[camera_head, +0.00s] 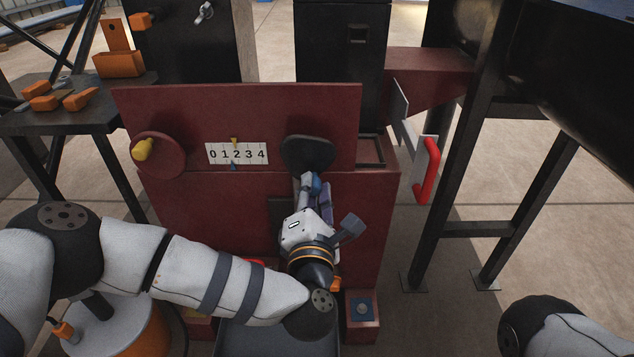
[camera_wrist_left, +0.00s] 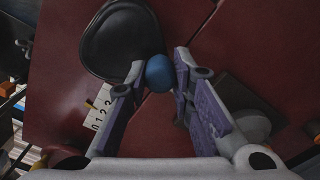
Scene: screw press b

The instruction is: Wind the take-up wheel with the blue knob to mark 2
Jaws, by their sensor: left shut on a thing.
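The take-up wheel (camera_head: 305,150) is a dark disc on the right of the red press front. Its blue knob (camera_head: 316,184) sits at the disc's lower edge. My left gripper (camera_head: 312,190) reaches up from below and is shut on the blue knob, which shows between the fingertips in the left wrist view (camera_wrist_left: 160,73). A white scale (camera_head: 220,154) reads 0 to 4. A blue pointer (camera_head: 233,167) below it stands between 1 and 2, nearer 2; a yellow pointer (camera_head: 234,140) above stands about the same place. My right gripper is out of view.
A red wheel (camera_head: 168,158) with a yellow knob (camera_head: 142,150) is left of the scale. A red handle (camera_head: 427,170) sticks out on the right. A dark side table (camera_head: 90,119) holds orange parts. A blue button (camera_head: 362,308) is low right.

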